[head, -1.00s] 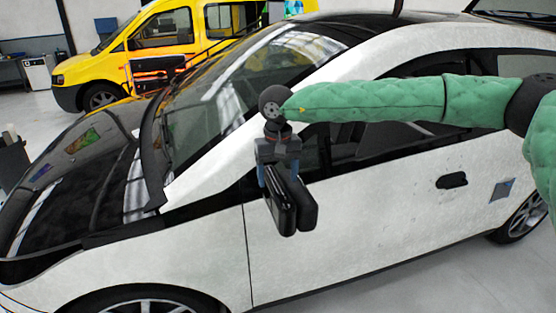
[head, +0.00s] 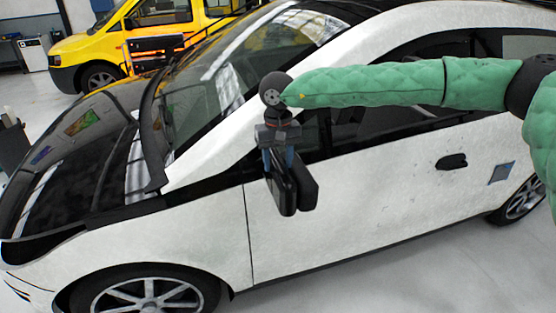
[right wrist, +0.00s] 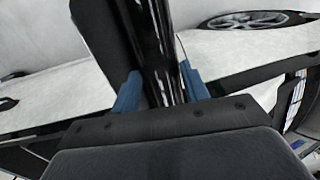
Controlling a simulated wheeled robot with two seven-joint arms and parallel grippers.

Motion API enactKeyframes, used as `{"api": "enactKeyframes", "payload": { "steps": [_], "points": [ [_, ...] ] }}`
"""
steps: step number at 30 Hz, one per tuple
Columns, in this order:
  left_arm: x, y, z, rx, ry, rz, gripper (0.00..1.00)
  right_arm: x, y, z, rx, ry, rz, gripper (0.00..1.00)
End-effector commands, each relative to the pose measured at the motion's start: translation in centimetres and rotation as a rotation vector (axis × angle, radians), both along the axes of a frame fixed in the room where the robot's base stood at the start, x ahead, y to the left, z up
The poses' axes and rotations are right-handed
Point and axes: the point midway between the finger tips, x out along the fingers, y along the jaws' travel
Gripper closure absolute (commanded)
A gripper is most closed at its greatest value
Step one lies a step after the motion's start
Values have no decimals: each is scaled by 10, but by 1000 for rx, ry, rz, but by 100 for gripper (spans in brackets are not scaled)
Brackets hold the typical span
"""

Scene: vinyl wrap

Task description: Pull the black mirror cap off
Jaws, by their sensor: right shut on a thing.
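The white car's side mirror hangs beside its front door, with a glossy black mirror cap (head: 281,192) on its left side and a dark housing (head: 307,188) on its right. My right gripper (head: 278,160) reaches down on it from above and is shut on the cap's upper part. In the right wrist view, the glossy cap (right wrist: 157,45) stands between the two blue fingers of the right gripper (right wrist: 158,90), with the dark housing (right wrist: 98,30) close on its left. I cannot tell whether a gap separates cap and housing. My left gripper is not in view.
The white car (head: 350,220) fills most of the view, its door and windows close behind the mirror. Its door handle (head: 452,161) is at the right. A yellow van (head: 100,48) stands at the back left. Grey floor (head: 400,285) is clear in front of the door.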

Motion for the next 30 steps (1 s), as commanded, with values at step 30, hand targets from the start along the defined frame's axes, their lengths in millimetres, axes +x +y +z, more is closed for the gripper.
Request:
{"api": "enactKeyframes", "payload": {
  "steps": [30],
  "points": [
    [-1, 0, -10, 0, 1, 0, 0, -3, 10, 0, 0, -1, 0, 82]
  ]
}}
